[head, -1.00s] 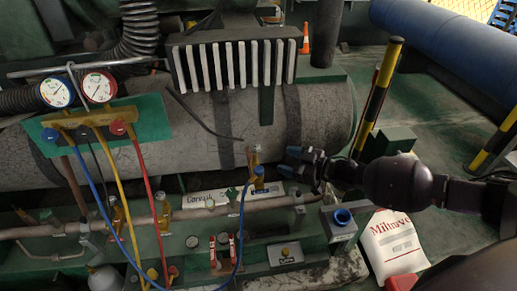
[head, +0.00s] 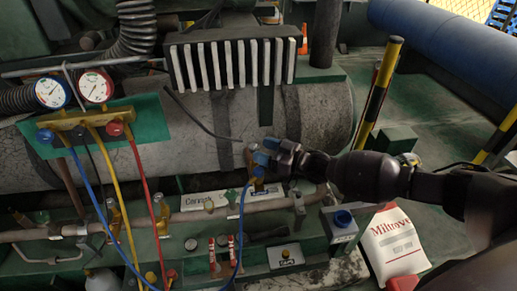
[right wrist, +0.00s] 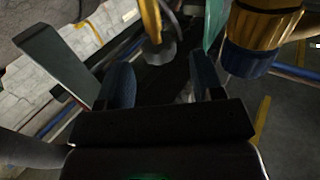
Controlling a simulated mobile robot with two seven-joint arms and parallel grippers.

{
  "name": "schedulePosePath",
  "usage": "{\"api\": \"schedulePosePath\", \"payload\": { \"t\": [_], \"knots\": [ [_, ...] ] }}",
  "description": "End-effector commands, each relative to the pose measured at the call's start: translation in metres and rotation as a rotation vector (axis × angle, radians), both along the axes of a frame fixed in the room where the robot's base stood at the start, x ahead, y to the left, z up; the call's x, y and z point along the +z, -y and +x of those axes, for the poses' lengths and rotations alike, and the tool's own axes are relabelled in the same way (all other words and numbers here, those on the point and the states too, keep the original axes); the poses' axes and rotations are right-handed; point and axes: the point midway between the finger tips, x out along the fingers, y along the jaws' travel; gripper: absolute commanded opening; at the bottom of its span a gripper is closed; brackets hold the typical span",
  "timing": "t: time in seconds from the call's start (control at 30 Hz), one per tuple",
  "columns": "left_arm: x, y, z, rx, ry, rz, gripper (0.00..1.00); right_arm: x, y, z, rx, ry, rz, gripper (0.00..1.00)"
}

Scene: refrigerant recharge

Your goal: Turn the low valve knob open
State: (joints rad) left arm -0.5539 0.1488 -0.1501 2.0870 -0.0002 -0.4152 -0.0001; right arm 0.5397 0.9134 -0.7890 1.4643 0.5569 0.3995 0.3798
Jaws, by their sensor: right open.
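The gauge manifold (head: 85,120) is a brass bar on a green plate at the left of the head view. Its low valve knob (head: 45,136) is blue and sits at the bar's left end; a red knob (head: 115,128) sits at the right end. My right gripper (head: 265,152) is open, well to the right of the manifold, by the upright brass fitting (head: 251,158) where the blue hose (head: 241,215) ends. In the right wrist view the open fingers (right wrist: 162,80) have no visible object gripped. My left gripper is not in view.
Two dial gauges (head: 73,91) stand above the manifold. Yellow and red hoses hang below it. A grey finned block (head: 230,62) is mounted over the large grey cylinder (head: 205,130). A brass fitting with a blue band (right wrist: 255,50) is close in the wrist view.

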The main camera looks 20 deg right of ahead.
Motion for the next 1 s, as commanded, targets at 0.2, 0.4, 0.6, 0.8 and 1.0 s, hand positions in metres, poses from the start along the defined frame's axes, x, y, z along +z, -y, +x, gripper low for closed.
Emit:
{"api": "schedulePosePath", "payload": {
  "t": [0.2,0.4,0.6,0.8,1.0],
  "knots": [
    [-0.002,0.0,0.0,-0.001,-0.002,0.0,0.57,-0.001,-0.012,0.014,0.0,0.001,-0.001,0.61],
    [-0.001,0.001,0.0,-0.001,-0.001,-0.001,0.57,0.0,-0.013,0.016,0.0,0.0,-0.001,0.61],
    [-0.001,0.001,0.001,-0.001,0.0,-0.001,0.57,0.0,-0.013,0.016,0.0,0.001,-0.001,0.53],
    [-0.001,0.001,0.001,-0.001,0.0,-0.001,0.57,0.0,-0.013,0.016,0.0,0.001,-0.001,0.23],
    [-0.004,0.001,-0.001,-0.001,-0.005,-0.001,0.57,-0.001,-0.013,0.017,0.007,0.001,-0.002,0.12]
  ]
}}
